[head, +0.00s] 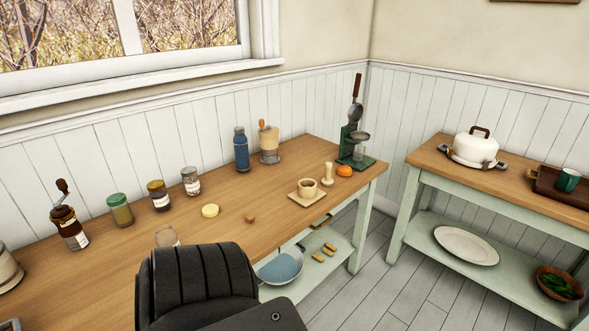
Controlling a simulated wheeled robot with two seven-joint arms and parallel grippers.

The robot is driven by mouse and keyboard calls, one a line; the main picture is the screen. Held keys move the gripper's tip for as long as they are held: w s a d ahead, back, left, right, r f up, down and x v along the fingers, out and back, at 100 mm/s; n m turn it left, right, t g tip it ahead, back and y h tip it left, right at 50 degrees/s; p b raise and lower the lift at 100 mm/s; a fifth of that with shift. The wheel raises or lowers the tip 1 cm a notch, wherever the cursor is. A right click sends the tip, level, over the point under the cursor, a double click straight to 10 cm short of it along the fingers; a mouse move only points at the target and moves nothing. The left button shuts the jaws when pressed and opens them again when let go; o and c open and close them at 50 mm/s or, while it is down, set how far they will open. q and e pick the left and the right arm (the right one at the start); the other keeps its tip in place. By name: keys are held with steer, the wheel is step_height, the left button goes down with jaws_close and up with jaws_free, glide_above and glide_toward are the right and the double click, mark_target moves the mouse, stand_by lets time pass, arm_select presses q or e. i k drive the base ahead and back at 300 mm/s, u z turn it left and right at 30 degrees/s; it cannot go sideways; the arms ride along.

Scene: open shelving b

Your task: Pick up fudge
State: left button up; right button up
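A small brown cube (250,219), which looks like the fudge, lies on the wooden top of the long table (290,228). It sits by itself, between a round yellow piece (210,211) and a cup on a square saucer. No gripper fingers can be made out in the head view. A large dark ribbed part of my own body fills the bottom centre and hides some of the table's front edge. Nothing is seen touching the cube.
Several jars and a grinder (69,228) line the back left. A glass (167,237) stands near my dark part. The cup (307,188), an orange (344,171) and a green press (355,145) stand right. A second table (500,175) is across a floor gap.

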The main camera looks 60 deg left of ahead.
mark_target(249, 218)
steer(key=z, duration=0.05)
steer(key=i, duration=2.35)
steer(key=u, duration=3.05)
